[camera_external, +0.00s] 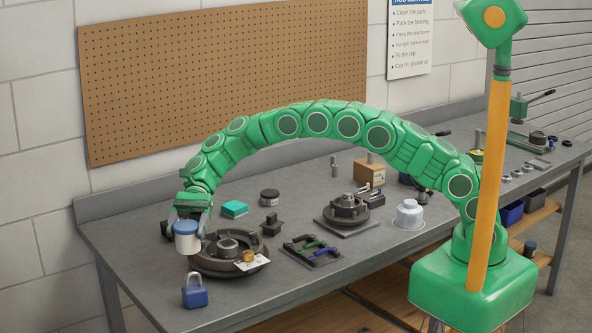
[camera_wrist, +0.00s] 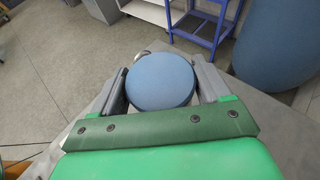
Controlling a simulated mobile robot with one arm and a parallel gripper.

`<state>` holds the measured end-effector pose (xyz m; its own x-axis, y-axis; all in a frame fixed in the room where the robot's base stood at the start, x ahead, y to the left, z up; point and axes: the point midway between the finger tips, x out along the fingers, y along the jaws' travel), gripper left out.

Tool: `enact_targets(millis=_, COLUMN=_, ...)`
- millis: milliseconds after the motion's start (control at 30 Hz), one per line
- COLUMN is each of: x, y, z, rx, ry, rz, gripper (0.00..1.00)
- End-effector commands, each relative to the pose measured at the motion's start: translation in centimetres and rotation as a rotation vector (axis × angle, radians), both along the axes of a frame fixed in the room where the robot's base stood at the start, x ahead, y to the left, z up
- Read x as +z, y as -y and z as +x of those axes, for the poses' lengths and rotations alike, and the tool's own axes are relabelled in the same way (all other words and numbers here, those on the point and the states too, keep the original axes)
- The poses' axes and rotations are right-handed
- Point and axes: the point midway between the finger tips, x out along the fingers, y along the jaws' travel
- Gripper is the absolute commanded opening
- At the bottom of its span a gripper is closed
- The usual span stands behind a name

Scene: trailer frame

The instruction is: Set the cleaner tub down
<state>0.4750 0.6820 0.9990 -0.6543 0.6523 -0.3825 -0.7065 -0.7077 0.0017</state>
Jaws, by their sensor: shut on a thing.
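The cleaner tub (camera_external: 187,243) is a small white tub with a blue lid. My gripper (camera_external: 188,222) is shut around it at the left end of the workbench (camera_external: 140,250). The tub looks upright, beside the left rim of a dark round hub drum (camera_external: 228,268). I cannot tell whether its base is clear of the bench top. In the wrist view the round blue lid of the tub (camera_wrist: 160,82) sits between the two grey fingers of my gripper (camera_wrist: 162,72). The tub's body is hidden beneath the lid there.
A blue padlock (camera_external: 195,294) stands at the front left. A teal box (camera_external: 234,209), a dark round tin (camera_external: 269,197) and a tool rack (camera_external: 311,250) lie to the right. Bare bench shows left of the tub and along the front edge.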

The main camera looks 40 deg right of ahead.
Motion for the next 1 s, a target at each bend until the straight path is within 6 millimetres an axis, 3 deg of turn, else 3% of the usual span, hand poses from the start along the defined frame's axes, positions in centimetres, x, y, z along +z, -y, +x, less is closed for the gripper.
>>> enact_targets(millis=633, x=-4.6, y=-3.6, z=2.5, rx=-0.001, ry=0.001, rz=0.001, gripper=0.37)
enact_targets(millis=1000, x=-5.7, y=-4.4, z=3.1, rx=-0.001, ry=0.001, rz=0.001, gripper=0.37)
